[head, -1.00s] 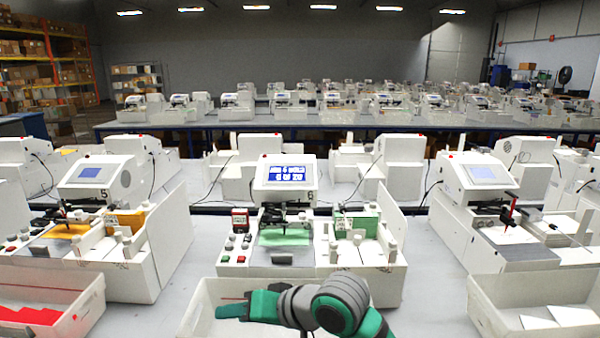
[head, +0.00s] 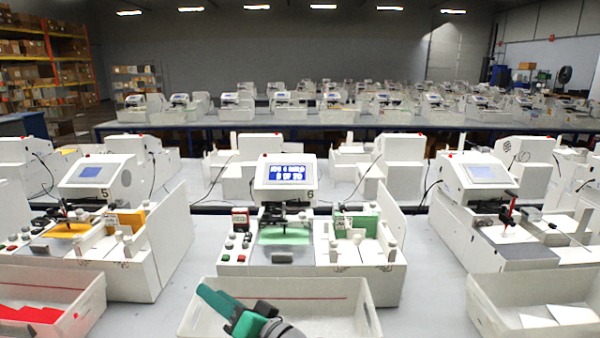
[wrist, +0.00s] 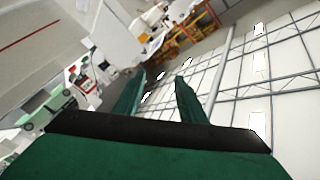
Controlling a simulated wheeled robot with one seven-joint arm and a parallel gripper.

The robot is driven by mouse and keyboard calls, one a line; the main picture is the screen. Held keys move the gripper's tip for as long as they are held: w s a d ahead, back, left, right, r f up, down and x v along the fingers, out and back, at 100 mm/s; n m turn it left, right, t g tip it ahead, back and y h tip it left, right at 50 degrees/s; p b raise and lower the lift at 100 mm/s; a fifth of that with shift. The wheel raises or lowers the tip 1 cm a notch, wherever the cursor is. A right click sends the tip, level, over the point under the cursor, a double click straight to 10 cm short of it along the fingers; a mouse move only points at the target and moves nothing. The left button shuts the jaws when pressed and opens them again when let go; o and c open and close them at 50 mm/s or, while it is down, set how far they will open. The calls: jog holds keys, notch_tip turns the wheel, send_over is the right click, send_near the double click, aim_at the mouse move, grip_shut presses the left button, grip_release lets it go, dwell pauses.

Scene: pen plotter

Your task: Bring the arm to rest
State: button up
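My gripper (head: 232,300) is low in the head view, in front of the near white bin, pointing up and to the left. In the wrist view its two green fingers (wrist: 160,78) stand apart with nothing between them, so it is open and empty. Most of my arm is below the head view's lower edge.
The white bin (head: 367,312) with a red line inside sits at the table's front; its visible inside looks empty. Behind it stands plotter 6 (head: 350,258) with a lit screen and a green sheet (head: 285,237). Similar plotters flank it. A left bin (head: 92,305) holds red sheets.

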jog(key=s+d+f+m+t+h, duration=0.3)
jog(key=s+d+f+m+h, duration=0.25)
jog(key=f, duration=0.65)
jog(key=s+d+f+m+t+h, duration=0.35)
jog(key=s+f+h, duration=0.35)
jog(key=s+f, duration=0.3)
jog(key=s+d+f+n, duration=0.2)
jog(key=s, duration=0.6)
jog(key=s+d+f+n+g+h, duration=0.1)
jog(key=s+d+f+n, duration=0.1)
jog(key=s, duration=0.6)
jog(key=s+d+f+n+g, duration=0.1)
jog(key=s+d+n, duration=0.3)
jog(key=s, duration=0.4)
jog(key=shift+s+f+h, duration=0.2)
jog(key=shift+f+h, duration=0.15)
jog(key=shift+f, duration=0.35)
jog(key=shift+c, duration=0.7)
